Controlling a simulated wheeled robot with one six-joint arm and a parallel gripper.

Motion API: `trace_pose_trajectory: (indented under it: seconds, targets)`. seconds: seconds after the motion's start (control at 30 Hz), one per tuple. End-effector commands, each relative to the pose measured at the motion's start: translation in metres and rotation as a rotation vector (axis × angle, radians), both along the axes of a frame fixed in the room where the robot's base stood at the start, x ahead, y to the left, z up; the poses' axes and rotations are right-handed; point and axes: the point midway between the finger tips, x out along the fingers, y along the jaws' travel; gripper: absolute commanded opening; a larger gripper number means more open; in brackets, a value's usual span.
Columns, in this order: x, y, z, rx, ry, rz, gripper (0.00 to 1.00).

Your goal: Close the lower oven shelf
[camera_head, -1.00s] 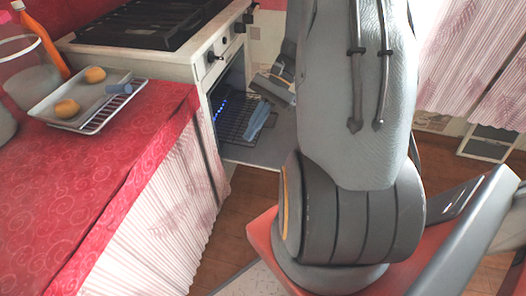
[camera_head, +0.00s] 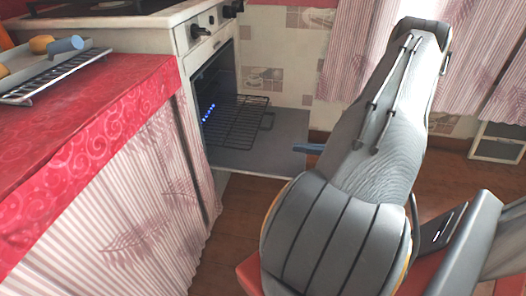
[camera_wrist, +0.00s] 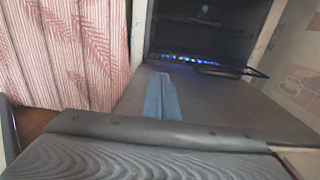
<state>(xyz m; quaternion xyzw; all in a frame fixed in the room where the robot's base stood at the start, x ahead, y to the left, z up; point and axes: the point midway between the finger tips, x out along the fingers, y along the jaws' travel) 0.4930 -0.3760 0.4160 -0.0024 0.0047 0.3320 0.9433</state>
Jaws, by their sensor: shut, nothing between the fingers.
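The oven (camera_head: 212,33) stands at the left with its door (camera_head: 255,160) folded down flat. A dark wire shelf (camera_head: 240,125) sits low in the oven and sticks out over the open door. In the wrist view the shelf's front bar (camera_wrist: 232,70) shows at the oven mouth, and the door (camera_wrist: 215,105) lies below. In the wrist view the gripper (camera_wrist: 160,78) is shut and empty, pointing toward the oven. My arm hides part of the gripper in the head view.
A red-covered counter (camera_head: 95,125) with a striped curtain (camera_head: 150,200) stands left of the oven. A tray (camera_head: 50,75) with buns and a blue piece rests on it. A tiled wall (camera_head: 275,60) is behind the door. Wooden floor (camera_head: 240,210) is open in front.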

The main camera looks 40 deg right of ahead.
Motion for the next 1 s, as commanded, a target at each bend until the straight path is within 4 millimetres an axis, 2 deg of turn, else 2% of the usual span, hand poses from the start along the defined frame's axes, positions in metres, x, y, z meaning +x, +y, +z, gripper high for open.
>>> trace_pose_trajectory:
  seconds: [0.17, 0.7, 1.0]
  targets:
    - [0.006, 0.001, -0.004, 0.01, -0.009, -0.015, 0.0]
    - [0.084, 0.063, -0.005, 0.008, -0.007, -0.012, 0.0]
    - [0.107, 0.081, -0.004, 0.008, -0.007, -0.014, 0.0]
